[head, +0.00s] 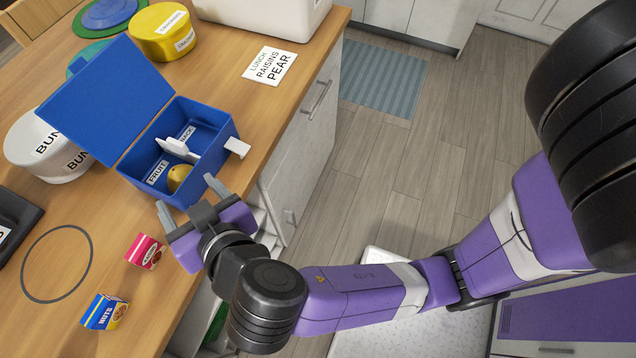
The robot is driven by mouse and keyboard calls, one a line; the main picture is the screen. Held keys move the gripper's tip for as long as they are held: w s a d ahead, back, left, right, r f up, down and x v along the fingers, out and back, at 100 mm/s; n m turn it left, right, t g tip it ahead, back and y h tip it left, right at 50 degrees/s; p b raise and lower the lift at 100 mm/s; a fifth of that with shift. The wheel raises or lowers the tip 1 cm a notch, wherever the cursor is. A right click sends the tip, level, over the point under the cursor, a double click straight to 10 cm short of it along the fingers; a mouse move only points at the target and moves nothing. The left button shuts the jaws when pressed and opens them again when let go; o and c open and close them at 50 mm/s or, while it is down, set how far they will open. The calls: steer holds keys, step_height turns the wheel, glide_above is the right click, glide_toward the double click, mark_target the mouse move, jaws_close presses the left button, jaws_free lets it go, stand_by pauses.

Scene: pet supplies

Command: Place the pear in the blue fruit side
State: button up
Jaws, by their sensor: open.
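The blue lunch box (203,114) stands open on the wooden counter, its lid tipped back to the left. A white divider (177,147) splits it into a side labelled FRUIT and a side whose label is partly hidden. A yellow, rounded fruit, seemingly the pear (178,176), lies in the FRUIT side. My gripper (187,193) is open and empty, its fingers apart near the box's front wall, just in front of the fruit. I cannot tell if a finger touches the box.
A pink raisin box (146,251) and a blue-yellow nuts box (104,312) stand near a dark ring (57,264). A white BUN container (45,147), a yellow tub (163,30) and a LUNCH RAISINS PEAR card (269,67) are around the box. The counter edge is at right.

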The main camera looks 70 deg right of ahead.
steer(key=s+d+f+n+y, duration=0.1)
steer(key=s+f+n+y, duration=0.45)
steer(key=s+f, duration=0.45)
steer(key=s+d+r+t, duration=0.1)
steer(key=s+d+r, duration=0.1)
steer(key=s+r, duration=0.2)
steer(key=s+d+r+n+t, duration=0.1)
steer(key=s+r, duration=0.3)
steer(key=s, duration=0.6)
steer(key=shift+s+d+r+t, duration=0.15)
steer(key=shift+s+d+t, duration=0.1)
steer(key=shift+d+t, duration=0.1)
